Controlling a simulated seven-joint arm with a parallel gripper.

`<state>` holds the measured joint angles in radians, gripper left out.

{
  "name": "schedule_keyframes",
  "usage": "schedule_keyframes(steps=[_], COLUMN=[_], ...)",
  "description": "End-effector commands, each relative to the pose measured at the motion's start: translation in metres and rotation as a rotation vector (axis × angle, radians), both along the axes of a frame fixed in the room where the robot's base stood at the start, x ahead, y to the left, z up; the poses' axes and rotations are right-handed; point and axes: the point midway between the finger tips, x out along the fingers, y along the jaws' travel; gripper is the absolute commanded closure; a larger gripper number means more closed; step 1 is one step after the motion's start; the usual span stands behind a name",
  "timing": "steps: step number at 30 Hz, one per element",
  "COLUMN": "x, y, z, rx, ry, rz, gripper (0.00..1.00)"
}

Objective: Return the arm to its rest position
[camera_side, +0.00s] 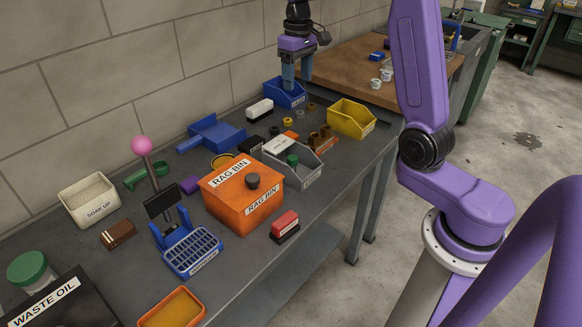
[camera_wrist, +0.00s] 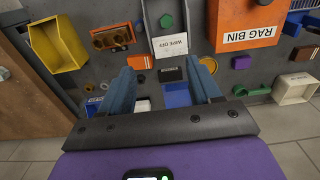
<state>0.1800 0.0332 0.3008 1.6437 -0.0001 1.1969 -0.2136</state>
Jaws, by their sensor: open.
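My gripper (camera_side: 294,84) is at the back of the bench in the side view, pointing down over the small blue bin (camera_side: 288,97). The bin's rear is partly hidden by the fingers. In the wrist view, the two blue-grey fingers of my gripper (camera_wrist: 162,80) stand wide apart with nothing held between them. The purple arm reaches in from the right.
An orange rag bin (camera_side: 226,203), a grey bin (camera_side: 303,177) holding a green item, and a yellow bin (camera_side: 350,120) stand on the grey bench. A blue dustpan (camera_side: 216,134) and a white-and-black eraser (camera_side: 260,109) lie near the wall. A wooden table (camera_side: 345,62) adjoins behind.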

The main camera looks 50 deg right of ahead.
Motion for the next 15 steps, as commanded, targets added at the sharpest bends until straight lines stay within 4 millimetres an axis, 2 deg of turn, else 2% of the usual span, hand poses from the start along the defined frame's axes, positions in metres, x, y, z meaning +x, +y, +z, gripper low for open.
schedule_keyframes(steps=[3,6,15], x=[0.001,0.000,0.000], y=[0.000,0.000,0.000], z=[0.016,0.024,0.028], rx=[-0.001,0.000,0.000], ry=[-0.003,-0.001,0.001], rz=[0.000,0.000,0.000], gripper=[0.37,0.37,0.37])
